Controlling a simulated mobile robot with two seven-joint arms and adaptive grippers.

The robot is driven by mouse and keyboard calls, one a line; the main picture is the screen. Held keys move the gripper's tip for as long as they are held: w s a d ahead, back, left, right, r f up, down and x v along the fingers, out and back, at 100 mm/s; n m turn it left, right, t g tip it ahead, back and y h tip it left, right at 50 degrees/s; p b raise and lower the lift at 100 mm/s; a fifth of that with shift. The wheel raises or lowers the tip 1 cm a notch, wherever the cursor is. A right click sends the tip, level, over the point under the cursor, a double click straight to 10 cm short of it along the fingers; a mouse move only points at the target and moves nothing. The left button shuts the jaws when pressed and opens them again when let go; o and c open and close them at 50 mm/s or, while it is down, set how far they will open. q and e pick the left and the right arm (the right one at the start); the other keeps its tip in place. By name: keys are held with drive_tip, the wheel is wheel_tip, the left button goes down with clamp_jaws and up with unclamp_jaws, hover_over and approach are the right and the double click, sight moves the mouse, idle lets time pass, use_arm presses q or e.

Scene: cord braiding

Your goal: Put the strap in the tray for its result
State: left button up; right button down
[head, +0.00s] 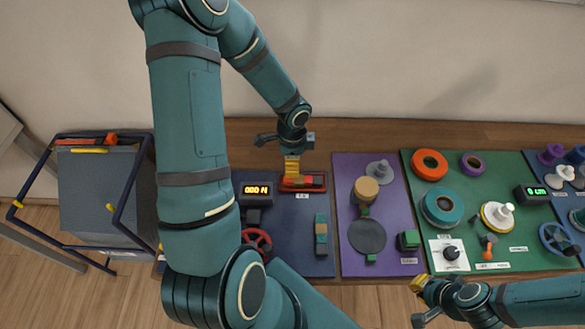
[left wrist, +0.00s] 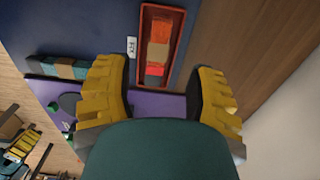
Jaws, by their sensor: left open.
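A red tray (head: 284,187) sits near the back of the dark blue mat, with a small label beside it. In the left wrist view the tray (left wrist: 143,62) holds a strap (left wrist: 158,52) with a tan middle and reddish ends. Another strap (head: 321,232), teal with a tan middle, lies on the mat in front and to the right; it also shows in the left wrist view (left wrist: 62,68). My left gripper (head: 292,166) is open over the tray, its yellow fingers apart and nothing between them. My right gripper (head: 419,301) is open and empty at the table's front edge.
A digital display (head: 256,189) and a red handwheel (head: 257,241) stand left of the teal strap. A purple mat (head: 345,180) and a green mat (head: 517,250) with rings and spools lie to the right. A grey bin (head: 100,195) stands left of the table.

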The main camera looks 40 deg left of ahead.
use_arm(q)
drive_tip(key=shift+r, duration=1.75)
drive_tip(key=shift+s+f, duration=0.1)
